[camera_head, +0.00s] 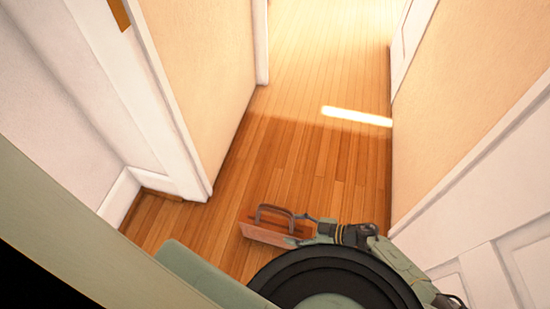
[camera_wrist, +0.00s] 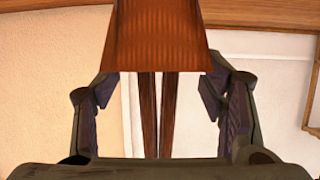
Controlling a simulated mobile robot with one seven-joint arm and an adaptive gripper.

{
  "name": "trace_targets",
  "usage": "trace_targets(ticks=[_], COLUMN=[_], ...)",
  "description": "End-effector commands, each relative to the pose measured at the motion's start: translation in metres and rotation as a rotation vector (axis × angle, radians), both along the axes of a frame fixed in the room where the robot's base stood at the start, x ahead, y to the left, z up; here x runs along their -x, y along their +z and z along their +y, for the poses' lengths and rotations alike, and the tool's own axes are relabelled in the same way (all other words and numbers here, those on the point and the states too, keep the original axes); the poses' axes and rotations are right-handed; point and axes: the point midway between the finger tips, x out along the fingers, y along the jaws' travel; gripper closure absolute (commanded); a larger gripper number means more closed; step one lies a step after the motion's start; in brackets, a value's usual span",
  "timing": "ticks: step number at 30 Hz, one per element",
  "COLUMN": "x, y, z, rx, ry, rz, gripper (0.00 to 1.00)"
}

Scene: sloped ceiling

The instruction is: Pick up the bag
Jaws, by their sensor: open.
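The bag (camera_head: 272,233) is a brown, flat-sided bag with a dark arched handle (camera_head: 275,208). It rests on the wooden floor near the bottom middle of the head view. In the wrist view the bag (camera_wrist: 160,38) fills the top middle, and two dark brown handle strips (camera_wrist: 148,115) run down between my fingers. My gripper (camera_wrist: 159,88) is open, with one finger on each side of the strips and a gap to both.
The wooden floor (camera_head: 315,160) runs as a clear hallway ahead. A cream wall with white trim (camera_head: 205,70) stands at the left. Another wall (camera_head: 460,100) and white panelling (camera_head: 515,220) stand close on the right of my arm.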

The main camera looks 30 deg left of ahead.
Motion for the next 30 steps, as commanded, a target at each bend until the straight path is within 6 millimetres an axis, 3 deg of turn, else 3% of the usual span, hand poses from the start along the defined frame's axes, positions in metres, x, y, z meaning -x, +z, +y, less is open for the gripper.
trace_targets(ticks=[12,21,30], x=[0.011,0.012,0.012], y=[-0.017,-0.019,-0.019], z=[0.048,0.052,0.051], rx=[0.0,0.001,0.001], ry=[-0.001,-0.001,-0.001], rz=[-0.001,-0.001,-0.001], gripper=[0.35,0.35,0.55])
